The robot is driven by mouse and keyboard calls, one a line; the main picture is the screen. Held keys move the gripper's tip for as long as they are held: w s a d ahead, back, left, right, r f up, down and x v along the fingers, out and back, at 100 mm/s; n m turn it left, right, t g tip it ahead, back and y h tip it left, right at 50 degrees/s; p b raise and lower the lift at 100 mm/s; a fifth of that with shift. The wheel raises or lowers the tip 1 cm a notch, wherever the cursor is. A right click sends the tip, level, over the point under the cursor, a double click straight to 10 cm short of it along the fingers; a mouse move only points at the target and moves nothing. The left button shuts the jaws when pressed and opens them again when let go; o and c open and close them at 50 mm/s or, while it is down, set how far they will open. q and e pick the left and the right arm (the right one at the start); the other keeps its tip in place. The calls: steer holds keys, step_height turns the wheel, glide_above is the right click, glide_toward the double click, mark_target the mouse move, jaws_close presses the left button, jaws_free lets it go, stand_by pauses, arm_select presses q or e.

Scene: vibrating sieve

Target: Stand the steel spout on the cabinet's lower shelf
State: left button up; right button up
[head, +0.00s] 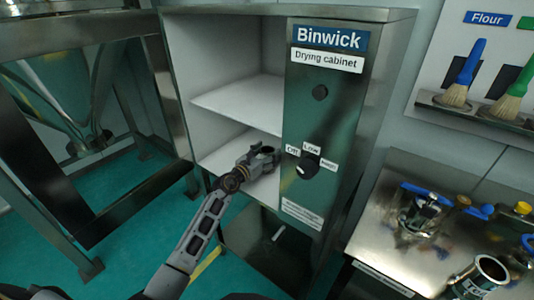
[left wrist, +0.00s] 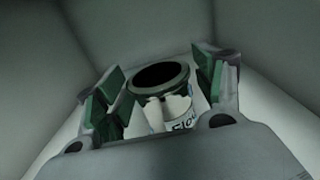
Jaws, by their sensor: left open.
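The steel spout (left wrist: 160,101) stands upright on the lower shelf (head: 222,158) of the cabinet (head: 345,110). In the left wrist view its dark round mouth and a partly hidden label starting "Flo" show. In the head view only its top (head: 266,150) shows above my gripper. My left gripper (head: 262,160) reaches into the lower compartment and is open. In the left wrist view its green-padded fingers (left wrist: 162,88) are on either side of the spout, with gaps to it. The spout's foot is hidden by the gripper. My right gripper is not in view.
The upper shelf (head: 240,100) is empty. The cabinet's dial panel borders the opening on the right. A steel table (head: 395,245) at the right holds several metal parts, including an open steel vessel (head: 488,272). Brushes (head: 465,75) hang on the wall. A metal frame with a hopper (head: 70,100) stands left.

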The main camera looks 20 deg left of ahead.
arm_select(q)
steer(key=shift+r, duration=0.15)
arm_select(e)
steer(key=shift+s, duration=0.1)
arm_select(q)
steer(key=shift+v, duration=1.2)
steer(key=shift+p+v, duration=0.45)
steer(key=shift+v, duration=4.3)
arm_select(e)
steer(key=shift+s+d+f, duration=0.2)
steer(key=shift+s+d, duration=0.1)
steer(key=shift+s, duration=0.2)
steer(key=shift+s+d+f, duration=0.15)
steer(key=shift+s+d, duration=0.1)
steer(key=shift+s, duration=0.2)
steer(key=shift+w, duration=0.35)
